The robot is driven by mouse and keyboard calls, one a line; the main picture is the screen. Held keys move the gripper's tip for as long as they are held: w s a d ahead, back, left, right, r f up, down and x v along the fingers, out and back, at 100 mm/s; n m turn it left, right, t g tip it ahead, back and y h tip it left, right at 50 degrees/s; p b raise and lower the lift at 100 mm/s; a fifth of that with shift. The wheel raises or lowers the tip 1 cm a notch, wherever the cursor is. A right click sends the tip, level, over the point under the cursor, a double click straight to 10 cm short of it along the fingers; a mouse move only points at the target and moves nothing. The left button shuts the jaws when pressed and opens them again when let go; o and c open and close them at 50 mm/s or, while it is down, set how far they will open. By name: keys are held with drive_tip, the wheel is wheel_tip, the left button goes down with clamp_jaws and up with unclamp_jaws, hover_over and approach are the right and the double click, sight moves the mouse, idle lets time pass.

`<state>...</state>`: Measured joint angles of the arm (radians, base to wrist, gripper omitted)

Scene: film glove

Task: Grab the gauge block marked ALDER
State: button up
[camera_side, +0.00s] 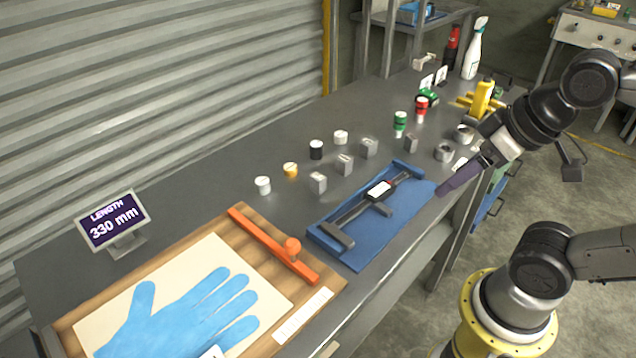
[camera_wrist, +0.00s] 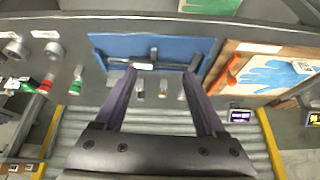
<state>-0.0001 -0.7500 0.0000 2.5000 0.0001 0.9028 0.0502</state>
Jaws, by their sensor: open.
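Several small grey metal blocks stand on the bench in the side view: one near the front (camera_side: 318,182), one behind it (camera_side: 345,163), one further back (camera_side: 368,147) and one apart to the right (camera_side: 411,143). No marking on them is legible, so I cannot tell which is ALDER. My gripper (camera_side: 444,190) is over the right end of the blue caliper tray (camera_side: 352,256), apart from the blocks. In the wrist view my gripper (camera_wrist: 159,72) is open and empty, its two dark fingers spread over the tray (camera_wrist: 110,44); small blocks (camera_wrist: 163,88) show between them.
A caliper lies in the tray. A wooden board (camera_side: 262,213) with a blue glove and orange bar is at front left, beside a display (camera_side: 112,222) reading LENGTH 330 mm. White, yellow and black cylinders stand behind the blocks. Metal rings (camera_side: 445,153), green and red pots and bottles are further back.

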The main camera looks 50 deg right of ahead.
drive_tip(key=w+r+m, duration=0.6)
drive_tip(key=r+m, duration=0.1)
drive_tip(key=m, duration=0.3)
drive_tip(key=m+g+h, duration=0.1)
drive_tip(key=m+g, duration=0.5)
drive_tip(key=m, duration=0.1)
hover_over(318, 176)
drive_tip(key=f, duration=1.5)
drive_tip(key=shift+a+f, duration=0.25)
drive_tip(key=shift+f, duration=0.1)
drive_tip(key=shift+d+f, duration=0.15)
drive_tip(key=shift+f, duration=1.45)
drive_tip(key=shift+d+f, duration=0.1)
drive_tip(key=shift+f, duration=1.5)
drive_tip(key=shift+c, duration=0.3)
